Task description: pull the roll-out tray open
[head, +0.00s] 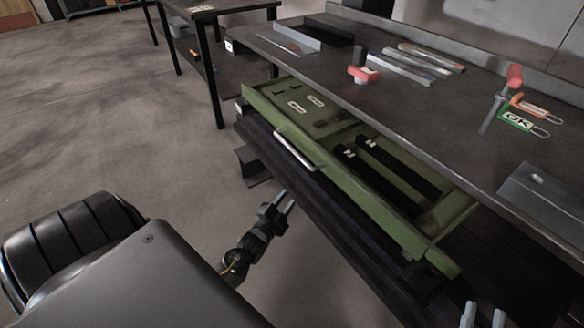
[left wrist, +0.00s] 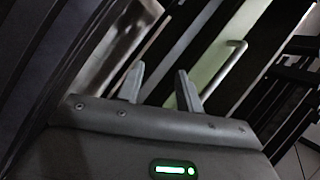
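The green roll-out tray (head: 352,196) stands out from under the workbench top, and its inside shows. Its pale bar handle (head: 295,150) is on the front face; the handle also shows in the left wrist view (left wrist: 226,68), beyond and to the right of the fingers. My left gripper (head: 284,199) is below and in front of the handle, apart from it. In the left wrist view its two fingers (left wrist: 160,88) are spread with nothing between them. My right gripper (head: 483,314) is at the bottom edge, its fingertips apart; the rest of it is cut off.
The tray holds black bars and small labelled pieces. Another table (head: 212,12) stands behind. The floor at left is open.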

